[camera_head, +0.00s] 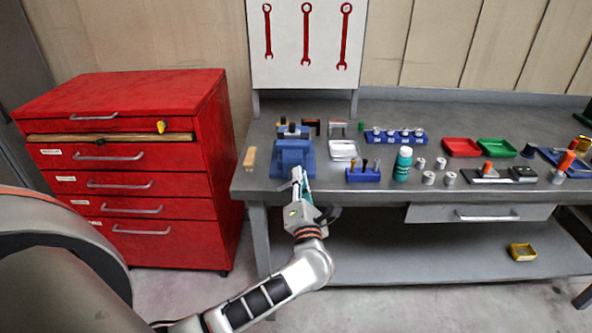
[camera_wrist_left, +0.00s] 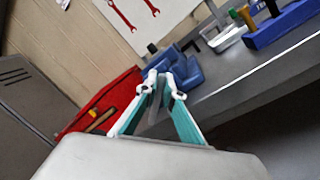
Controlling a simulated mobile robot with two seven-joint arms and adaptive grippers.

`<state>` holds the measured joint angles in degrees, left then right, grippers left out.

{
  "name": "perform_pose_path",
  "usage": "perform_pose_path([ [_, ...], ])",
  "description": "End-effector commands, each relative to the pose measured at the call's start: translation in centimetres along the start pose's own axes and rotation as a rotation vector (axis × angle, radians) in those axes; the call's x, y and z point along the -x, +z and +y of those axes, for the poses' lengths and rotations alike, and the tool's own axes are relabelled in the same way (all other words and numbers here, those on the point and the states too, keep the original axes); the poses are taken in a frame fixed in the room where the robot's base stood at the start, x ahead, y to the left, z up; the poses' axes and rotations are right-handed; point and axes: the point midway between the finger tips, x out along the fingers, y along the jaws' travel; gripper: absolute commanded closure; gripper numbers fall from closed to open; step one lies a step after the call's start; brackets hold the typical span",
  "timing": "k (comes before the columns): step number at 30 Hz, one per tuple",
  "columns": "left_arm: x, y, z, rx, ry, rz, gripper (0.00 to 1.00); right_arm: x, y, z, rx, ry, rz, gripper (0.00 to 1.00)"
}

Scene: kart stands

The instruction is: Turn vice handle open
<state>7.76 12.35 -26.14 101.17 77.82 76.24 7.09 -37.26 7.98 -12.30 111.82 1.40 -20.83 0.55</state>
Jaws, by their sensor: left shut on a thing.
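The blue vice (camera_head: 292,155) stands on the left part of the grey workbench, at its front edge. It also shows in the left wrist view (camera_wrist_left: 188,70), just beyond my fingertips. My left gripper (camera_head: 299,178) is at the front of the vice, reaching up to it from below. In the left wrist view my left gripper (camera_wrist_left: 160,82) has its white fingertips close together at the front of the vice, shut on a thin grey part that looks like the vice handle (camera_wrist_left: 156,106). The handle is mostly hidden by the fingers. My right gripper is not in view.
A red drawer cabinet (camera_head: 139,170) stands left of the workbench (camera_head: 420,190). A wooden block (camera_head: 249,159) lies left of the vice. A silver tray (camera_head: 343,151), a blue tool holder (camera_head: 363,175) and a green bottle (camera_head: 403,163) stand to its right. Below is a lower shelf.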

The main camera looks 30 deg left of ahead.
Motion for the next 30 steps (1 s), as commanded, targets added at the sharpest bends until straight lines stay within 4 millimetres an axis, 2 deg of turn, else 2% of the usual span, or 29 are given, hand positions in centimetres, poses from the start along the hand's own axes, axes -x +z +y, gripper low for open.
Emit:
perform_pose_path([
  [1,0.1,0.2,0.1,-0.047,-0.003,-0.008,1.0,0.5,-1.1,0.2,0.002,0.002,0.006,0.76],
  [9,0.2,0.0,-0.6,-0.292,-0.009,-0.055,1.0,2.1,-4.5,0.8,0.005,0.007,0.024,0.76],
  [16,0.3,-0.3,-1.2,-0.465,-0.012,-0.09,1.0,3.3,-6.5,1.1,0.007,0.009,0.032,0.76],
  [19,0.4,-0.4,-1.4,-0.522,-0.012,-0.102,1.0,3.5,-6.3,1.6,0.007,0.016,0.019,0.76],
  [25,0.5,-0.6,-1.6,-0.6,-0.014,-0.118,1.0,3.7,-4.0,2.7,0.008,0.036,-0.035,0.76],
  [30,0.5,-0.7,-1.8,-0.632,-0.014,-0.125,1.0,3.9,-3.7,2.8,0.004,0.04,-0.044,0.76],
])
